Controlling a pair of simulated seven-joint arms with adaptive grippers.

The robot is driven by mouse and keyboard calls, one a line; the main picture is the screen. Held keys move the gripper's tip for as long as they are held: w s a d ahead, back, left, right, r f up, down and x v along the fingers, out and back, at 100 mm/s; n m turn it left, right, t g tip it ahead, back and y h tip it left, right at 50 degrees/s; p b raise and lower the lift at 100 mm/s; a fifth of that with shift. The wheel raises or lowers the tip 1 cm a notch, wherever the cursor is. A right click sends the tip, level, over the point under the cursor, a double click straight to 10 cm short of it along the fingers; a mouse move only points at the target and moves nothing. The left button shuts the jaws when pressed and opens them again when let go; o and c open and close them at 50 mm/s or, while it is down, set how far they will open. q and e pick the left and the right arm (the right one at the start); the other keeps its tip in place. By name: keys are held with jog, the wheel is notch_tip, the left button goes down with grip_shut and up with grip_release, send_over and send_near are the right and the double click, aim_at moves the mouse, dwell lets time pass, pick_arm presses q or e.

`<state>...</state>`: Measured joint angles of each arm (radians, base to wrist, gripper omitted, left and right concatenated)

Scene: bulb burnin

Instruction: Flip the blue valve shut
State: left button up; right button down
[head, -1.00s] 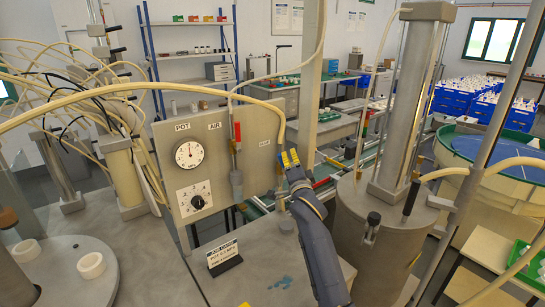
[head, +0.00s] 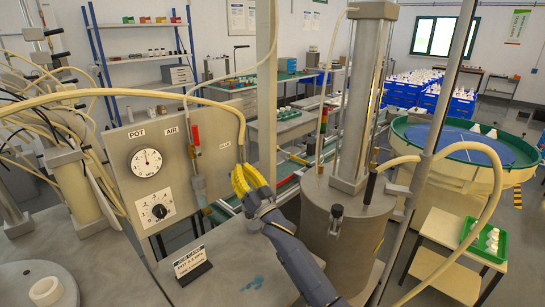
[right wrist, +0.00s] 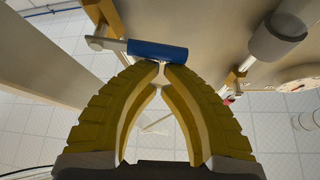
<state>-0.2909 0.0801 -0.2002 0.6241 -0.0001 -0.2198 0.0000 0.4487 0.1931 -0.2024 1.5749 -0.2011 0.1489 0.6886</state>
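The blue valve handle (right wrist: 158,50) shows in the right wrist view as a short blue sleeve lying crosswise on a grey lever. It is just beyond the fingertips of my right gripper (right wrist: 164,68). The yellow fingers bow outward and their tips come together, with no object visibly gripped. I cannot tell whether the tips touch the handle. In the head view my right gripper (head: 242,172) is at the right edge of the grey gauge panel (head: 215,165). The blue handle cannot be made out there. My left gripper is not in view.
A red-handled valve (head: 194,136) hangs on the panel left of the gripper, beside a pressure gauge (head: 146,162). A beige hose (head: 130,91) arches over the panel top. A grey cylindrical pot (head: 345,235) stands close on the right. A sign (head: 189,263) stands on the bench below.

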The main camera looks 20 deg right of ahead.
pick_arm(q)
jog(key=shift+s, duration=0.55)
pick_arm(e)
jog(key=n+y, duration=0.1)
jog(key=f+n+y, duration=0.1)
jog(key=n, duration=0.1)
jog(key=a+n+g+y, duration=0.1)
jog(key=n, duration=0.1)
jog(key=shift+s+f+y, duration=0.15)
jog(key=shift+f+y, duration=0.15)
jog(key=shift+f, duration=0.05)
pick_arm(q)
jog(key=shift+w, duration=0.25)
pick_arm(e)
jog(key=v, duration=1)
jog(key=shift+s+a, duration=0.1)
